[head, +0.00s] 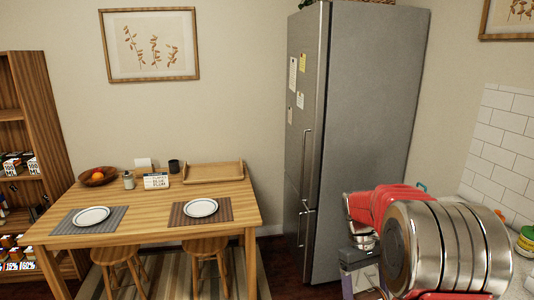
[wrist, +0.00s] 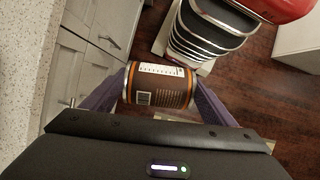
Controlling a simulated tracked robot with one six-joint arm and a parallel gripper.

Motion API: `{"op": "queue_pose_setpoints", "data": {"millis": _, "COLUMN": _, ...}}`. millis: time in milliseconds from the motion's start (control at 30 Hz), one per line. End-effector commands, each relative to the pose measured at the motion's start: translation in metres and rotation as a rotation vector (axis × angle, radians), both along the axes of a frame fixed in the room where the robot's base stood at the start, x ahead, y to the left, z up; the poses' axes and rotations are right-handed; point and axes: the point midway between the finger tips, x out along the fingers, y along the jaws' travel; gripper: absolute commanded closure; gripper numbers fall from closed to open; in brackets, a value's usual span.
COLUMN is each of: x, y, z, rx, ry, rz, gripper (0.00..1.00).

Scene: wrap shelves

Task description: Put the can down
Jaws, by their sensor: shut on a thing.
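The can (wrist: 158,86) has a brown and orange label with a barcode and a white panel. It sits between the two purple fingers of my gripper (wrist: 160,80) in the wrist view. The fingers press on its two ends, so it lies sideways across that picture. The wood floor shows beyond it, and nothing visible supports it from below. In the head view my arm fills the lower right and hides much of the gripper; I cannot make out the can clearly there.
A speckled counter (wrist: 25,60) and grey cabinets (wrist: 85,60) are close on the left in the wrist view. In the head view a wooden table (head: 150,222) with plates, a bowl and a tray stands left. A steel fridge (head: 355,120) stands in the middle, shelves (head: 45,130) far left.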

Motion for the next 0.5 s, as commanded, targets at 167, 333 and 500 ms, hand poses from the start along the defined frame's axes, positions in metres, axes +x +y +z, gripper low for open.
{"op": "queue_pose_setpoints", "data": {"millis": 167, "x": 0.029, "y": 0.063, "z": -0.018, "rx": 0.001, "ry": 0.001, "rz": -0.130, "gripper": 0.58}}
{"op": "queue_pose_setpoints", "data": {"millis": 333, "x": 0.050, "y": 0.108, "z": -0.030, "rx": 0.000, "ry": 0.000, "rz": -0.239, "gripper": 0.58}}
{"op": "queue_pose_setpoints", "data": {"millis": 500, "x": 0.059, "y": 0.126, "z": -0.034, "rx": -0.001, "ry": -0.001, "rz": -0.290, "gripper": 0.58}}
